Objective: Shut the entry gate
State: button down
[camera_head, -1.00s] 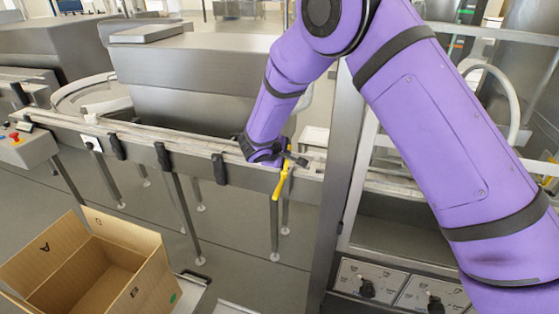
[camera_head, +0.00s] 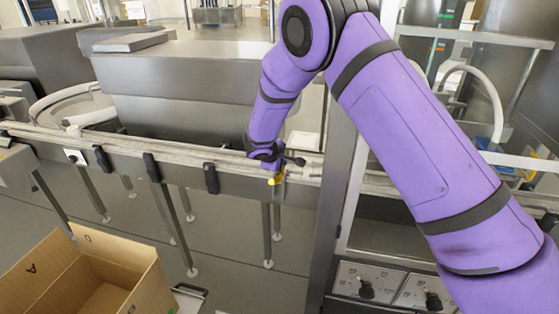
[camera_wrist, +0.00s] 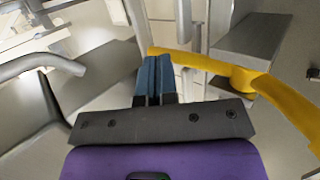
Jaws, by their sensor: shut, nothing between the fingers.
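The yellow piece, which looks like the entry gate (camera_head: 276,179), shows small at the conveyor's front rail, just below my gripper (camera_head: 279,164). In the wrist view it is a long yellow arm (camera_wrist: 285,105) with a round hub, running from the fingertips to the right edge. My gripper's blue fingers (camera_wrist: 154,72) are shut together and empty. The thin left end of the yellow arm lies right at the fingertips; I cannot tell whether they touch. In the head view my wrist hides part of the gate.
The conveyor rail (camera_head: 120,152) with black clamps runs along the front of a large steel machine (camera_head: 180,85). A steel post (camera_head: 337,170) stands close to the right of my gripper. An open cardboard box (camera_head: 135,285) is at the lower left.

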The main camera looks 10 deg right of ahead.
jog(key=shift+w+f, duration=0.15)
jog(key=shift+f, duration=0.2)
jog(key=shift+d+f, duration=0.1)
jog(key=shift+f, duration=0.05)
dwell(0.4)
notch_tip(320, 180, up, 14)
jog(key=w+a, duration=0.1)
jog(key=a, duration=0.1)
jog(key=shift+a, duration=0.35)
dwell(0.4)
